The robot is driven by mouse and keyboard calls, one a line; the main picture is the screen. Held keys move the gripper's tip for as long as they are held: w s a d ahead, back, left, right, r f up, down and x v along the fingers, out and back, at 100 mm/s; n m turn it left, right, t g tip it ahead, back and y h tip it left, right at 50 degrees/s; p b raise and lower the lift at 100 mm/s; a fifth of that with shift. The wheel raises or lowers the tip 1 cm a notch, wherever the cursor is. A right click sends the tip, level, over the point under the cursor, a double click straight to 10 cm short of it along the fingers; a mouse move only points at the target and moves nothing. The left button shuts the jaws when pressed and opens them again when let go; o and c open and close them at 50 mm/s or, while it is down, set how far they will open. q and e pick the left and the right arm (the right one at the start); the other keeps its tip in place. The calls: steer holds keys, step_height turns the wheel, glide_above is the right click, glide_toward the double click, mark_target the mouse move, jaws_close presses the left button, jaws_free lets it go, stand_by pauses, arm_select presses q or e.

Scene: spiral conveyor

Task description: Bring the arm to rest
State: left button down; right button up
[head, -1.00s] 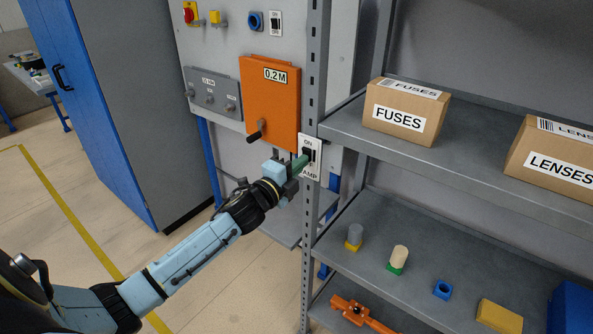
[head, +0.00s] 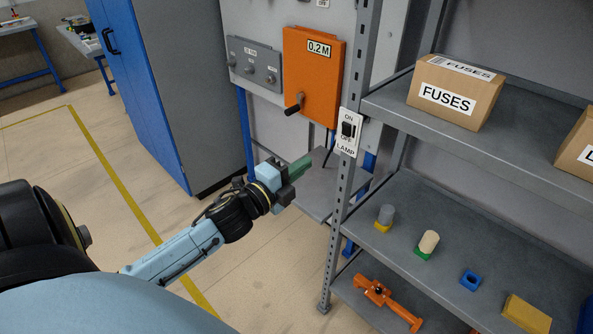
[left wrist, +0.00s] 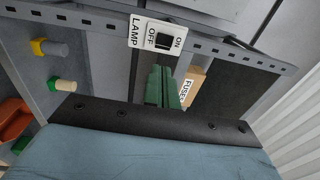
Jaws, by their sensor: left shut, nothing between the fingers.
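My left arm reaches in from the left in the head view. My left gripper (head: 299,166) has green fingers that are shut and empty. It hangs in free air to the left of the shelf post, below the lamp switch (head: 347,131). The switch plate is white with a black rocker and is labelled ON, OFF and LAMP. In the left wrist view the green fingers (left wrist: 162,88) point toward the switch plate (left wrist: 157,38), apart from it. My right gripper is not in view.
The grey shelf unit (head: 340,215) stands right of my gripper, with a FUSES box (head: 455,92) on top and several small parts below. An orange 0.2 M box (head: 313,75) with a handle is behind. A blue cabinet (head: 150,90) stands left. Floor left is clear.

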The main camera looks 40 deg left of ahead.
arm_select(q)
steer(key=shift+s+a+f, duration=0.1)
steer(key=shift+s, duration=0.4)
steer(key=s+a+f+n+g+y+b, duration=0.1)
steer(key=s+f+n+g, duration=0.2)
steer(key=f, duration=0.9)
steer(key=s+f+n+g+y+b, duration=0.15)
steer(key=s+f+n, duration=0.25)
steer(key=f, duration=0.9)
steer(key=s+a+f+n+g+y+b, duration=0.1)
steer(key=s+f+n+g, duration=0.25)
steer(key=f, duration=0.85)
steer(key=s+d+f+n+g, duration=0.2)
steer(key=s+d+f+g, duration=0.1)
steer(key=s+f, duration=0.4)
steer(key=s+d+f+n+g+h+b, duration=0.1)
steer(key=s+d+f+n+g, duration=0.1)
steer(key=s+f, duration=0.6)
steer(key=s+d+f+n+g+b, duration=0.1)
steer(key=s+d+f+g, duration=0.3)
steer(key=s, duration=1.1)
step_height(320, 180, down, 4)
steer(key=shift+s+d+r+n, duration=0.15)
steer(key=shift+s+d+n, duration=0.15)
steer(key=shift+d+n, duration=0.5)
